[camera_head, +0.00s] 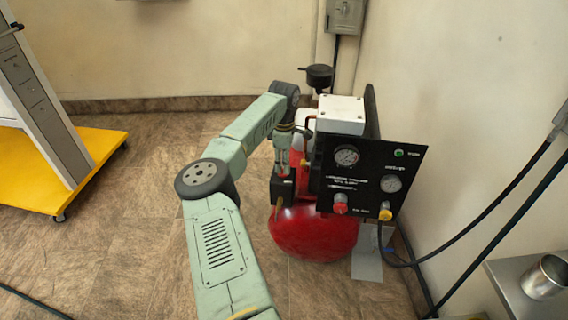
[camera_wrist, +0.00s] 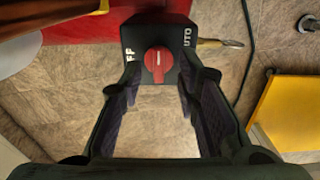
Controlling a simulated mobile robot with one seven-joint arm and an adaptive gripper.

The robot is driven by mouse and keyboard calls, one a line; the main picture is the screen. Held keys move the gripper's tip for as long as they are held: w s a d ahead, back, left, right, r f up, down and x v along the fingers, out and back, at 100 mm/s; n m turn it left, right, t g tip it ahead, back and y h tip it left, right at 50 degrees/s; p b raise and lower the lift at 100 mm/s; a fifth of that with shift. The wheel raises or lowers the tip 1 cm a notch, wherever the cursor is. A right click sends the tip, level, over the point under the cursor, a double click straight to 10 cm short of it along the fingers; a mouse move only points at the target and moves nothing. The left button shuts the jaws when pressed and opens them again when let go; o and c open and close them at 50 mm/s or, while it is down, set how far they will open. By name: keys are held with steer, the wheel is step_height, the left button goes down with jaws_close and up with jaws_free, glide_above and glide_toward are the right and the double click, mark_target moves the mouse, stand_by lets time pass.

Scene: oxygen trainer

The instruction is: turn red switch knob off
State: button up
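The red switch knob (camera_wrist: 158,62) sits on a black switch box (camera_wrist: 135,35) in the wrist view. White lettering, partly hidden, reads "FF" on its left and "AUTO" on its right. The knob's white mark lies between the two labels, roughly upright in the picture. My gripper (camera_wrist: 160,82) is open, with one dark finger on each side of the knob and nothing held. I cannot tell whether the fingers touch it. In the head view my gripper (camera_head: 285,165) is by the left side of the red compressor tank (camera_head: 315,232); the knob is not distinguishable there.
A black panel (camera_head: 365,170) with gauges and a separate red knob (camera_head: 341,203) stands right of my gripper. A wall is close behind and right. A yellow-based cart (camera_head: 95,150) is at left. A steel table (camera_head: 535,290) and hoses are at right.

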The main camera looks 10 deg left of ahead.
steer(key=shift+f, duration=1.15)
steer(key=shift+c, duration=0.6)
jaws_close()
